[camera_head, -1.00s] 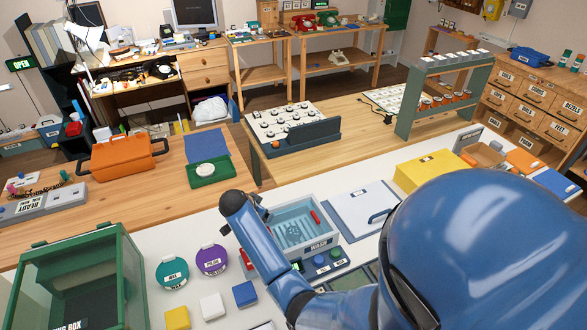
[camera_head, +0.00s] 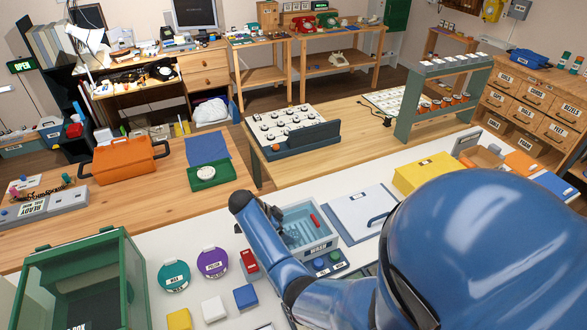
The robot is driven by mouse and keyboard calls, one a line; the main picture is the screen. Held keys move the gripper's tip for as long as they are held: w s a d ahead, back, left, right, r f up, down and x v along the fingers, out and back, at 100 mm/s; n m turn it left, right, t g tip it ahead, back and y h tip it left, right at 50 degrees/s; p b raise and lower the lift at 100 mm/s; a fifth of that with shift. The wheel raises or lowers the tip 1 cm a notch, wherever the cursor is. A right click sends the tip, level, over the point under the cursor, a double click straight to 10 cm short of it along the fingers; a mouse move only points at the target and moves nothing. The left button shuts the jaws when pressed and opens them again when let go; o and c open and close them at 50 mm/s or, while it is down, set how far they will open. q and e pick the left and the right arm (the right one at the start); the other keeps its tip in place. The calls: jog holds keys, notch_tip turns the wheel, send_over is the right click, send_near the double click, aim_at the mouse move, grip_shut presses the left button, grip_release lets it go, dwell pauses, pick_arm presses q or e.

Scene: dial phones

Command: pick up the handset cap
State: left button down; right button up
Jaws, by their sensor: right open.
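My right gripper (camera_head: 278,219) is mostly hidden behind its own blue wrist, at the left side of the open grey wash tub (camera_head: 327,228). Only dark bits of it show, over or just inside the tub; I see nothing held in it. The tub has a ribbed light-blue inside and a red piece on its right wall. I cannot pick out the handset cap for certain; part of the tub's inside is hidden by my arm. A white round piece (camera_head: 207,171) lies in a green tray on the wooden bench. My left gripper is out of view.
Teal (camera_head: 174,277) and purple (camera_head: 212,263) round lids, a red block (camera_head: 249,261) and several small blocks lie left of my arm. A green-framed box (camera_head: 80,285) stands front left. A white lidded box (camera_head: 362,215) and a yellow box (camera_head: 424,175) are right of the tub.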

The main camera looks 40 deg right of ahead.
aim_at(294, 234)
jog(key=shift+s+d+f+p, duration=0.25)
jog(key=shift+d+f+p, duration=0.1)
jog(key=shift+d+p, duration=0.1)
jog(key=p+x, duration=0.1)
jog(key=x, duration=0.2)
jog(key=shift+s, duration=0.15)
jog(key=shift+d+f, duration=0.25)
jog(key=shift+f, duration=0.2)
jog(key=c, duration=1.1)
jog(key=shift+c, duration=0.2)
jog(key=shift+r, duration=0.15)
